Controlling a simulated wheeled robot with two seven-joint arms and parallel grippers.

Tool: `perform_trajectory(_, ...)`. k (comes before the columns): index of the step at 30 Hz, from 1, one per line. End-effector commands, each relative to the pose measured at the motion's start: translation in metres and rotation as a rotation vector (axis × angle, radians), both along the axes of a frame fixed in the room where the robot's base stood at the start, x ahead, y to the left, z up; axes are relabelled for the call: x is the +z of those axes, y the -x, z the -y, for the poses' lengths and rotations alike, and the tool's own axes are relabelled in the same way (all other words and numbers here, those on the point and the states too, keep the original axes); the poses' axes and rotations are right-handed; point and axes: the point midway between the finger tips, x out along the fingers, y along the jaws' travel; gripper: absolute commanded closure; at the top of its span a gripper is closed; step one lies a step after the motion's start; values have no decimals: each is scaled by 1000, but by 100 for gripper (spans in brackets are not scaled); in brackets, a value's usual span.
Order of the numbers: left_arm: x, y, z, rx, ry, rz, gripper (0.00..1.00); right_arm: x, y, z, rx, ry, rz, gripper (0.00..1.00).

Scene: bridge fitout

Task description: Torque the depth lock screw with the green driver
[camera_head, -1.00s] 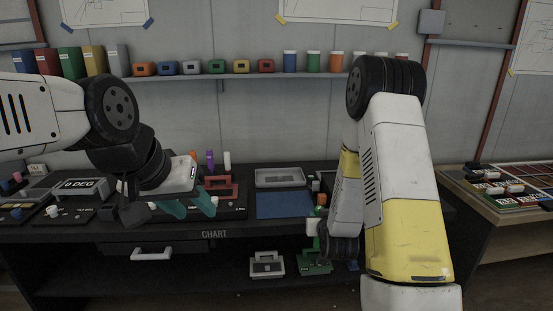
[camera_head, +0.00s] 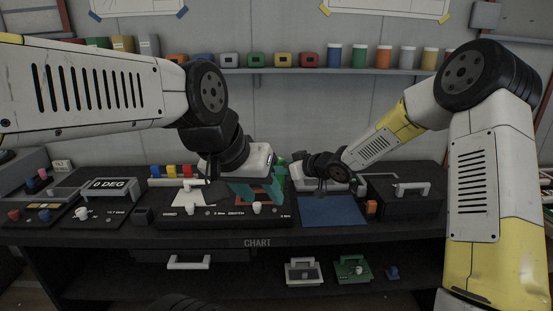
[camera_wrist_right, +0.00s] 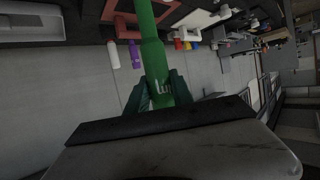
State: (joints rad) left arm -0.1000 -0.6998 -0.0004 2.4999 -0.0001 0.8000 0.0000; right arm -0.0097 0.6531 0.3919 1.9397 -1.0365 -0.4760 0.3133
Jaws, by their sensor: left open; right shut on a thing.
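The green driver (camera_wrist_right: 150,40) is held between the teal fingers of my right gripper (camera_wrist_right: 160,94) in the right wrist view. In the head view my right gripper (camera_head: 289,168) is over the back of the bench, largely hidden by its own wrist and the left gripper. My left gripper (camera_head: 262,190) is open, its teal fingers low over the black panel marked DEPTH (camera_head: 223,221). A white knob (camera_head: 257,208) stands on that panel just below the left fingers. I cannot make out the depth lock screw or the driver's tip.
A blue mat (camera_head: 332,211) lies right of the panel, with a black case (camera_head: 405,197) beyond it. The 0 DEG display (camera_head: 109,184) stands at left. In the right wrist view, a purple cylinder (camera_wrist_right: 134,55) and a white cylinder (camera_wrist_right: 113,55) stand near a red frame (camera_wrist_right: 124,22).

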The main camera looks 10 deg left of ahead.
Motion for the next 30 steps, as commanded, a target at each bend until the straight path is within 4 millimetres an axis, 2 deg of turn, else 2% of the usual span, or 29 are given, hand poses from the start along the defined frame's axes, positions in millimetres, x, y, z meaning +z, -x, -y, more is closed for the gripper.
perform_trajectory(6, 0, 0, 0, 0, 0, 0, 56, 15, -5, -11, 39, -1, 0, 100)
perform_trajectory(18, 0, 0, 0, 0, 0, 0, 56, 15, -3, -10, 39, 1, 0, 100)
perform_trajectory(23, 0, 0, 0, 0, 0, 0, 56, 3, -3, -11, 40, 2, -3, 100)
perform_trajectory(30, 0, 0, 0, 0, 0, 0, 56, -25, -2, -11, 41, 1, -4, 100)
